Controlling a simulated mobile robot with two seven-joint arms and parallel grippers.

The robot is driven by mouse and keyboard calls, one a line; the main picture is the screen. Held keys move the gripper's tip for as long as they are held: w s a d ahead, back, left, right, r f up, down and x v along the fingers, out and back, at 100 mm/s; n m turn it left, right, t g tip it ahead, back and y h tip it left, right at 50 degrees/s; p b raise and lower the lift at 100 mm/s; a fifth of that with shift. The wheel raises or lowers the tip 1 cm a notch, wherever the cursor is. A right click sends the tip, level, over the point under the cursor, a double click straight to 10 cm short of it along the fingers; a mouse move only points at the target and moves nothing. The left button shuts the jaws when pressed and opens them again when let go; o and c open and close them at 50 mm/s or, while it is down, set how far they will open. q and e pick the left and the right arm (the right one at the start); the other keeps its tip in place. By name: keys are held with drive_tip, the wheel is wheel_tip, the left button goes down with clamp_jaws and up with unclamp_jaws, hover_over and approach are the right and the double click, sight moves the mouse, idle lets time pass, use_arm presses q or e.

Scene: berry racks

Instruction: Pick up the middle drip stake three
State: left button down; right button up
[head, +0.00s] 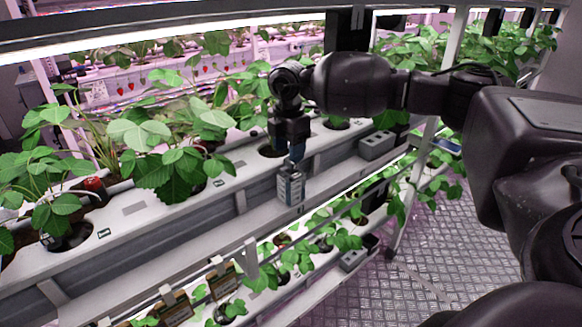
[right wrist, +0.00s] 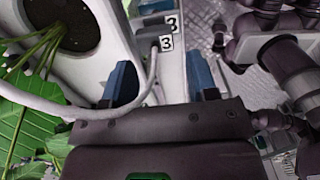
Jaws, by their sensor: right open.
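A grey drip stake (right wrist: 152,38) with "3" labels shows in the right wrist view, ahead of my right gripper (right wrist: 161,72). A pale tube (right wrist: 60,108) curves from it to the left. My right gripper is open, with one blue finger on each side of the line to the stake and nothing visibly clamped. In the head view my right gripper (head: 296,152) points down at the front edge of the upper white gutter (head: 140,208). A grey labelled piece (head: 290,188) shows just below it; I cannot tell whether they touch. My left gripper is not in view.
Strawberry plants (head: 165,155) grow from holes along the upper gutter, close to the gripper. A lower row of plants (head: 290,262) stands beneath. A white rack post (head: 425,150) rises there. The patterned metal floor (head: 445,255) is open.

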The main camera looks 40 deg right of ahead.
sight(290, 165)
drive_tip(key=shift+w+d+f, duration=0.1)
drive_tip(key=shift+d+f, duration=0.05)
drive_tip(key=shift+f, duration=1.2)
drive_tip(key=shift+w+d+f, duration=0.1)
drive_tip(key=shift+d+f, duration=0.05)
drive_tip(key=shift+f, duration=1.15)
drive_tip(key=c, duration=0.7)
